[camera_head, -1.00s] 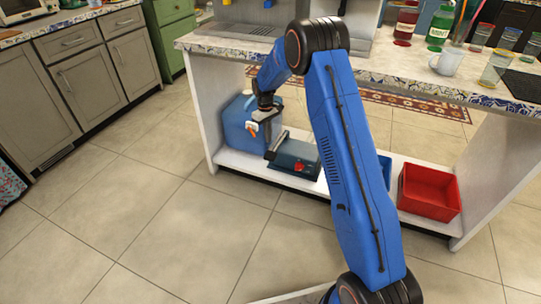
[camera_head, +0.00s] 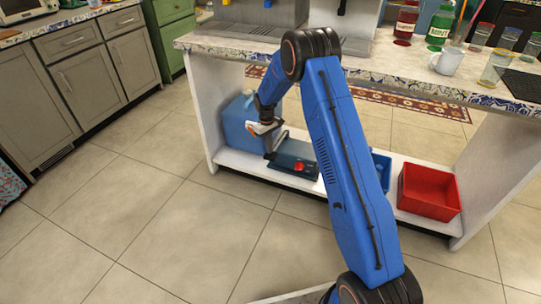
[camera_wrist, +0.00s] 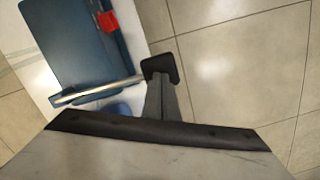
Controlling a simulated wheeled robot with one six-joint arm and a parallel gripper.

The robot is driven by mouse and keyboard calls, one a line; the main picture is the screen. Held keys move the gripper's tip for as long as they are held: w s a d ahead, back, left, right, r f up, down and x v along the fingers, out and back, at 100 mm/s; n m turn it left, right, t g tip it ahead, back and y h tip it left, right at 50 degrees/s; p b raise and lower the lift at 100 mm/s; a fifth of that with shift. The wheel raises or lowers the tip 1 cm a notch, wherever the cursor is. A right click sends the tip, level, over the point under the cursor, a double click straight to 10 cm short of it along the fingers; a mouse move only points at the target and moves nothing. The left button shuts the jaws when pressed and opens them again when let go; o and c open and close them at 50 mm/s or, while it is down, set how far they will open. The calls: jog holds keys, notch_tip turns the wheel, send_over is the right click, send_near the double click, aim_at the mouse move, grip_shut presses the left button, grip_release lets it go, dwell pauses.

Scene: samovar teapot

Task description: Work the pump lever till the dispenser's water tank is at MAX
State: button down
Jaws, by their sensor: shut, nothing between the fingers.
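The pump (camera_head: 296,168) is a flat dark blue-grey box with a red knob, on the white low shelf under the counter. Its silver lever (camera_wrist: 95,91) shows in the wrist view along the side of the pump body (camera_wrist: 82,45). My gripper (camera_head: 268,146) is shut and empty, pointing down at the lever side of the pump. In the wrist view its dark fingertip (camera_wrist: 160,68) is at the lever's outer end; whether they touch I cannot tell. The dispenser (camera_head: 268,12) on the counter is cut off at the top, and its tank level is not visible.
A blue water container (camera_head: 238,122) stands left of the pump, close to my gripper. A red bin (camera_head: 429,192) and a partly hidden blue bin (camera_head: 383,168) are to the right. The counter (camera_head: 400,73) overhangs the shelf. Open tiled floor lies in front.

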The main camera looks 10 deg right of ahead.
jog(key=shift+f, duration=0.1)
jog(key=shift+f, duration=2.15)
jog(key=shift+w, duration=0.1)
jog(key=shift+w+a+r, duration=0.3)
jog(key=shift+w+a, duration=0.05)
jog(key=shift+w, duration=0.25)
jog(key=shift+w+a+r, duration=0.25)
jog(key=shift+w+a, duration=0.1)
jog(key=shift+w, duration=0.25)
notch_tip(320, 180, up, 8)
jog(key=shift+w+a+f, duration=0.2)
jog(key=shift+w+f, duration=0.05)
jog(key=shift+w, duration=0.1)
jog(key=shift+s, duration=0.1)
